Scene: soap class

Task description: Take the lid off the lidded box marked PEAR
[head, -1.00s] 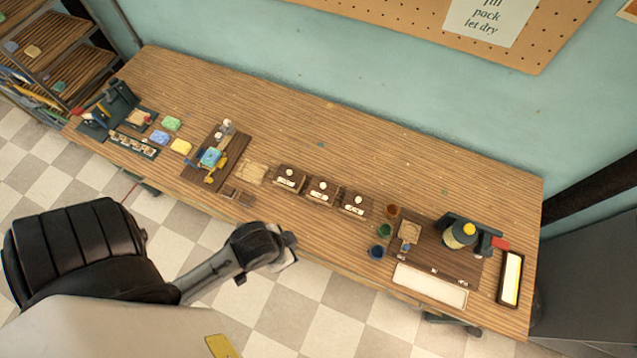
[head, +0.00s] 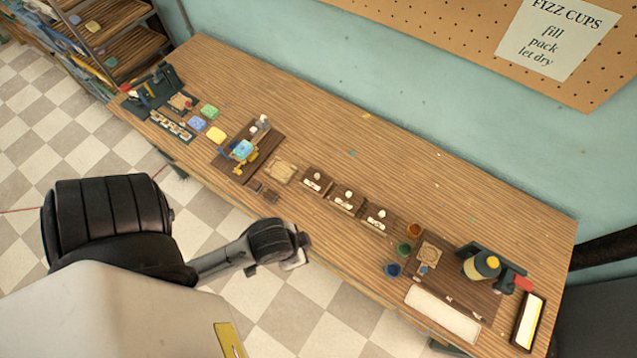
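Three small dark wooden boxes with pale round knobs on their lids stand in a row on the bench: a left box (head: 316,182), a middle box (head: 347,199) and a right box (head: 378,217). Each has a white label on its front, too small to read, so I cannot tell which is marked PEAR. All three lids appear to be on. My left gripper (head: 297,256) hangs in front of the bench, below the boxes in the picture and apart from them. Its fingers are not clear enough to show whether it is open. My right gripper is out of view.
A pale square mat (head: 281,169) and a tray with a blue block (head: 243,150) lie left.

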